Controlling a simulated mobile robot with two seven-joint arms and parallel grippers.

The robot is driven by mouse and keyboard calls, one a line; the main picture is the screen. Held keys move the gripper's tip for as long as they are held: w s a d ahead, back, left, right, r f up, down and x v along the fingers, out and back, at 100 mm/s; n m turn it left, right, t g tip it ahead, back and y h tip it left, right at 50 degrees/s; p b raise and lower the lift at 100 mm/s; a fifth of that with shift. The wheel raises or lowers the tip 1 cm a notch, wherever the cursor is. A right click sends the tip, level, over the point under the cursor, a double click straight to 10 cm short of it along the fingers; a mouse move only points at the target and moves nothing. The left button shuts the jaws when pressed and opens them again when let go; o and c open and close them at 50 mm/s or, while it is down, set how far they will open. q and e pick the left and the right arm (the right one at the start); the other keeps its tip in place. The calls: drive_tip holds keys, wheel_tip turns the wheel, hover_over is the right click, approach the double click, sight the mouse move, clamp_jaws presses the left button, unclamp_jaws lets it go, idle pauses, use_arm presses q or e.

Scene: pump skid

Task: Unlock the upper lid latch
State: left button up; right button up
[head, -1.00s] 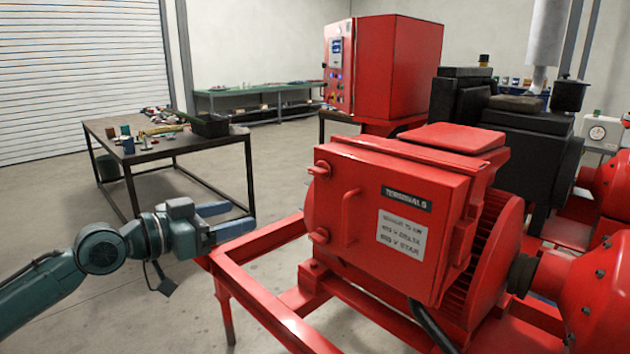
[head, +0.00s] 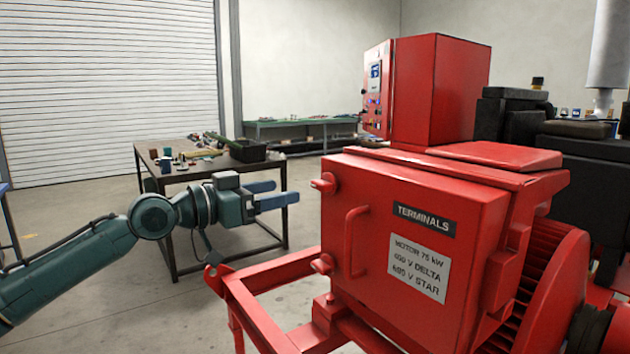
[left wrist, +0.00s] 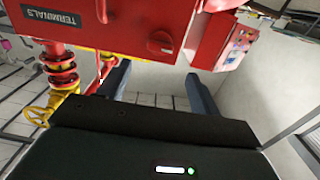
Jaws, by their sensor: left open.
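The red terminal box (head: 400,250) has a "TERMINALS" label and a bar handle (head: 352,242) on its front. The upper lid latch (head: 323,184) is a red knob on the left edge near the top; a similar lower latch (head: 321,264) is below it. My left gripper (head: 286,193) is open and empty, left of the upper latch and apart from it in the picture. In the left wrist view the open fingers (left wrist: 160,88) point towards the box, with one latch (left wrist: 160,42) between their lines; I cannot tell which latch. My right gripper is out of view.
A red frame rail (head: 262,318) extends left below the box. A table with loose items and a dark bin (head: 248,150) stands behind my left gripper. A red control cabinet (head: 440,90) is behind the box.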

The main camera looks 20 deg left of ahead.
sight(316, 185)
use_arm(q)
drive_tip(key=p+x, duration=0.1)
drive_tip(key=x, duration=0.7)
drive_tip(key=shift+w+d, duration=0.25)
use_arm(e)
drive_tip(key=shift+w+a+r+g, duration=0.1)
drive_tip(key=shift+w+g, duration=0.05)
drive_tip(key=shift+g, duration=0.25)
use_arm(q)
drive_tip(key=c, duration=1)
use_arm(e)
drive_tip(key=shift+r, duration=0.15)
